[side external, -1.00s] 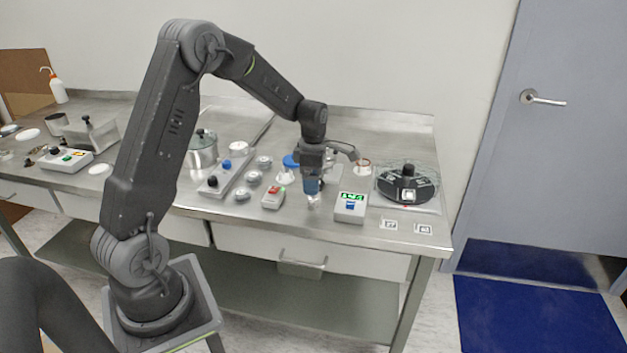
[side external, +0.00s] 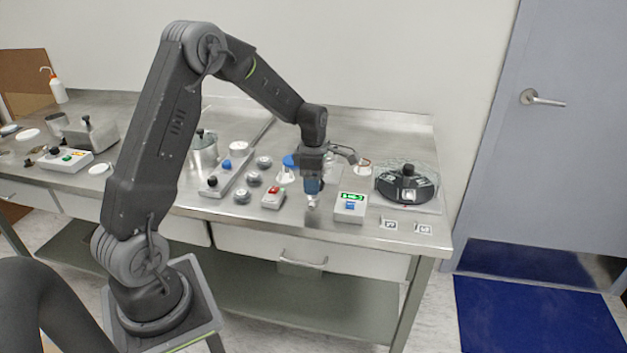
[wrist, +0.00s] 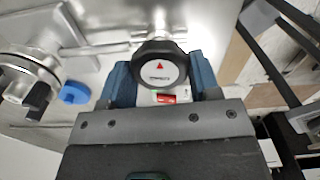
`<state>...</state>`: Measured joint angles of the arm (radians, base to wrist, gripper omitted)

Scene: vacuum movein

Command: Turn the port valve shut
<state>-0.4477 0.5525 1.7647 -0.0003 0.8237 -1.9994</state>
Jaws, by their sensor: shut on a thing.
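In the wrist view a black round knob (wrist: 160,62) with a white face, a red triangle and small unreadable lettering sits between the two blue fingers of my gripper (wrist: 160,82). I take it for the port valve's knob. The fingers are shut on it from both sides. In the side view my gripper (side external: 312,196) points down near the bench's front edge, with a small pale metal part (side external: 312,204) showing at its tips. The knob is mostly hidden there by the fingers.
A box with a red switch (side external: 272,197) is left of my gripper, and a box with a green display (side external: 350,206) is right. A blue cap (side external: 290,161) stands behind. A black round device (side external: 405,187) sits farther right. A rail with knobs (side external: 222,180) lies left.

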